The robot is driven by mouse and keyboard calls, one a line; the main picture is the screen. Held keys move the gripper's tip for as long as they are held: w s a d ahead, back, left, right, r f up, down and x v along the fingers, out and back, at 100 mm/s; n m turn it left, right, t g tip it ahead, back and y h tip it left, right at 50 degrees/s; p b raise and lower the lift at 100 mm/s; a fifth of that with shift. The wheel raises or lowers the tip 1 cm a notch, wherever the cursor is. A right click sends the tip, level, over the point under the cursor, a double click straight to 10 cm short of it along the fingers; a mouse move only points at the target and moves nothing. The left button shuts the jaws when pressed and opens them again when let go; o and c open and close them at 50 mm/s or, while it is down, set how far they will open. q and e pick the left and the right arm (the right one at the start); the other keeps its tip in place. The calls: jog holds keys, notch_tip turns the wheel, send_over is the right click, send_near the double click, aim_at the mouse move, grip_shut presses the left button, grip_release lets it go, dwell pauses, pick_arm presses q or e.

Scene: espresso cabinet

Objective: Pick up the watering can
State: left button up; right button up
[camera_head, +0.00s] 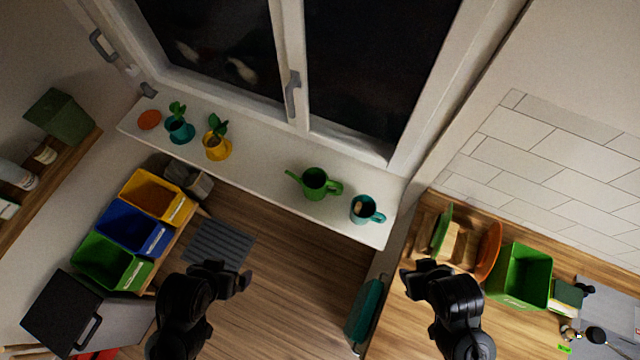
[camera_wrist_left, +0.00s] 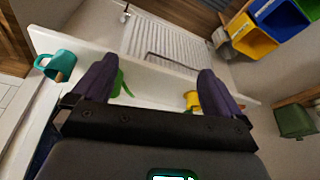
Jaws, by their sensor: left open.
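The green watering can (camera_head: 315,184) stands upright on the white windowsill, with its spout to the left and its handle to the right. In the left wrist view the green can (camera_wrist_left: 121,84) is mostly hidden behind one finger. My left gripper (camera_head: 228,276) is open and empty, in front of the sill and below-left of the can in the head view. Its two spread fingers also show in the left wrist view (camera_wrist_left: 158,72). My right gripper (camera_head: 421,271) is near the right counter, away from the can; whether its jaws are open is unclear.
A teal mug (camera_head: 362,211) stands just right of the can on the windowsill (camera_head: 268,187). A yellow potted plant (camera_head: 216,147) and a teal potted plant (camera_head: 180,132) stand farther left. Coloured bins (camera_head: 133,229) are at left. The sill between the yellow pot and can is clear.

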pick_arm(q)
jog(key=shift+c, duration=0.2)
jog(key=c, duration=1.2)
